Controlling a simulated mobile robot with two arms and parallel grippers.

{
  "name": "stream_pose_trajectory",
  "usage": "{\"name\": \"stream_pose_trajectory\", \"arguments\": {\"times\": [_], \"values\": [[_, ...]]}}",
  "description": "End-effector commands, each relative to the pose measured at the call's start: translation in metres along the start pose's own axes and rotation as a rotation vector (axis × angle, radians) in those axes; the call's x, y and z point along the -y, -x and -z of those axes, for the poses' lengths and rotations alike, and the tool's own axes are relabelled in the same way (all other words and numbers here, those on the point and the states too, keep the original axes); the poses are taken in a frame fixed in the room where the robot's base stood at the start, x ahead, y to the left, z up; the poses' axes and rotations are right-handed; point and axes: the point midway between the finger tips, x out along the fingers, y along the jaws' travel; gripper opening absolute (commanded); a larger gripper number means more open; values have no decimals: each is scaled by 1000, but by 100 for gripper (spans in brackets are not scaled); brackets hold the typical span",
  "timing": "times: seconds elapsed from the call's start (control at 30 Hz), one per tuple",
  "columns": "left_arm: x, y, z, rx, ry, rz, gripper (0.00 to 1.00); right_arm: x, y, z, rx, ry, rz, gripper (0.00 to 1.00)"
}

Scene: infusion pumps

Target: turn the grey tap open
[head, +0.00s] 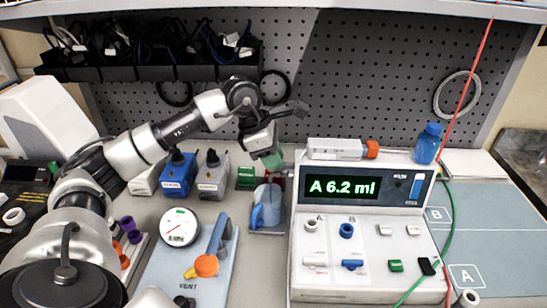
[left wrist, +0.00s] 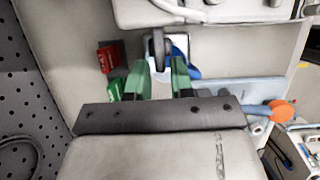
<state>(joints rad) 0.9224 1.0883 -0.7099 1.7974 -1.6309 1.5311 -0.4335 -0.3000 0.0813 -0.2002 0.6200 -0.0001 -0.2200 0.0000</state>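A dark grey rounded part (left wrist: 157,46), which may be the grey tap, shows in the left wrist view just beyond my fingertips, beside the pump's edge. In the head view my gripper hides that spot. A pale grey lever (head: 316,263) lies under letter A on the pump front (head: 345,225), so I cannot tell for certain which is the tap. My left gripper (head: 268,160) hangs left of the pump, above the blue jug (head: 266,208). Its green fingers (left wrist: 163,78) stand apart with nothing gripped between them. My right gripper is not in view.
A board with a round gauge (head: 180,227) and an orange-knobbed blue lever (head: 206,265) lies front left.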

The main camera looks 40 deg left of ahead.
Motion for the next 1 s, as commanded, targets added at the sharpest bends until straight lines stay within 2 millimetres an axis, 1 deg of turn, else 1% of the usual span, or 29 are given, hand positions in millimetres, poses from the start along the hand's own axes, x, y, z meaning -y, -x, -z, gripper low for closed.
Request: {"name": "stream_pose_trajectory", "arguments": {"times": [0.07,0.17,0.27,0.5,0.6,0.7,0.83,1.0], "values": [[0,0,0,0,-1,1,22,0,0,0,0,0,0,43],[0,7,0,0,0,0,22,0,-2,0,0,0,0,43],[-1,23,0,2,0,-4,22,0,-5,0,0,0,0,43],[0,72,0,3,-1,-4,22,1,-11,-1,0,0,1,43],[0,89,0,2,0,-4,22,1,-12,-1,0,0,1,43],[0,100,0,2,0,-2,22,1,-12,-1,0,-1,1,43],[0,107,0,0,0,-1,22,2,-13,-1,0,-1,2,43],[0,108,0,0,0,0,22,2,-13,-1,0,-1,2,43]]}}
